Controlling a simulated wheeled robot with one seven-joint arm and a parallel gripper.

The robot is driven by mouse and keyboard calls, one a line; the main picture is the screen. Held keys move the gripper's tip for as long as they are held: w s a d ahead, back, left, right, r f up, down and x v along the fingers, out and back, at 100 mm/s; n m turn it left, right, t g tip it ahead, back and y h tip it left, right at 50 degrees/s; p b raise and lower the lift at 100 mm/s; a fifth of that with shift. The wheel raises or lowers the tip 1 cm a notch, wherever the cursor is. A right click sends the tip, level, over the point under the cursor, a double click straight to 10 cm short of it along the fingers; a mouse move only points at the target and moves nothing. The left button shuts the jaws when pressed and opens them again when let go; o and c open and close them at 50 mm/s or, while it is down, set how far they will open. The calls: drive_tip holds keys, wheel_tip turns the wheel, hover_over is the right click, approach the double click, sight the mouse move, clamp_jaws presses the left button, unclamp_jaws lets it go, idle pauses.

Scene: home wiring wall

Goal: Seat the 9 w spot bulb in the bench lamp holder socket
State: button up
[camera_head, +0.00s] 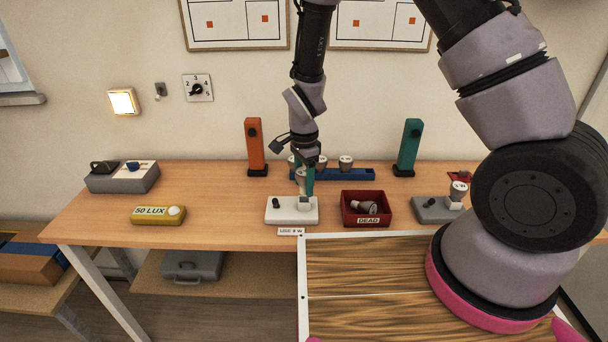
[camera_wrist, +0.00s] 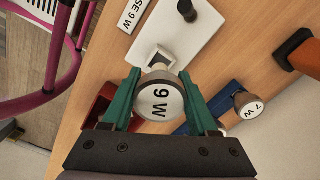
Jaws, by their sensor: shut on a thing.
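The 9 W spot bulb (camera_wrist: 160,104) shows its round white face, marked "9 W", in the wrist view. My gripper (camera_wrist: 160,84) is shut on it, one green finger on each side. In the head view my gripper (camera_head: 304,180) points down over the white bench lamp holder (camera_head: 280,211), with the bulb partly hidden between its fingers. The holder's square socket (camera_wrist: 154,56) shows just past the bulb's narrow end in the wrist view. The bulb's base overlaps the socket there; I cannot tell whether it is inside. A "USE 9 W" label lies at the holder's front.
A blue rack (camera_head: 350,174) with several bulbs stands behind the holder. A red "DEAD" tray (camera_head: 368,222) with a bulb is close on the right, then a grey holder (camera_head: 430,211). Orange (camera_head: 255,147) and teal (camera_head: 408,147) uprights stand behind.

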sight(304, 190)
drive_tip(key=shift+f, duration=0.55)
drive_tip(key=shift+f, duration=1.05)
idle(1.1)
drive_tip(key=o, duration=1.4)
wheel_tip(304, 190, up, 10)
drive_tip(key=shift+r, duration=0.35)
